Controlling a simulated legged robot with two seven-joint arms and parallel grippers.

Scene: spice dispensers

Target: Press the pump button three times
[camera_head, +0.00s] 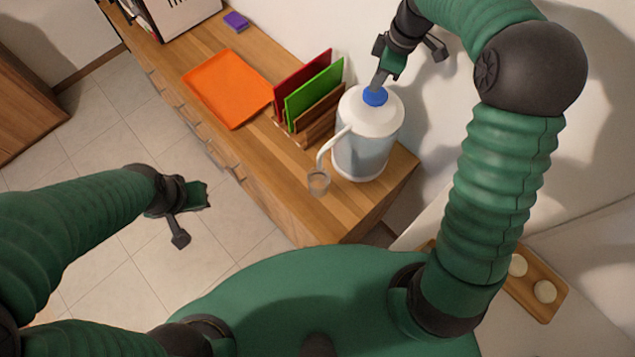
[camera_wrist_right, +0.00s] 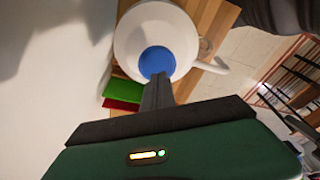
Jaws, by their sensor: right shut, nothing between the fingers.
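The pump dispenser (camera_head: 362,145) is a white-topped jug with a translucent body, standing at the near right end of the wooden counter. Its blue pump button (camera_head: 375,96) is on top of the lid. A small clear cup (camera_head: 318,182) is below its spout. My right gripper (camera_head: 379,82) is shut and empty, its fingertips at the blue button from above. In the right wrist view the fingertips (camera_wrist_right: 158,78) overlap the near edge of the blue button (camera_wrist_right: 157,61); I cannot tell whether it is pressed down. My left gripper (camera_head: 207,195) hangs over the floor, away from the counter.
A rack with red, green and brown boards (camera_head: 315,90) stands just left of the dispenser. An orange tray (camera_head: 228,88) and a purple block (camera_head: 236,21) lie farther along the counter (camera_head: 285,190). A wooden board with white round items (camera_head: 540,290) is at lower right.

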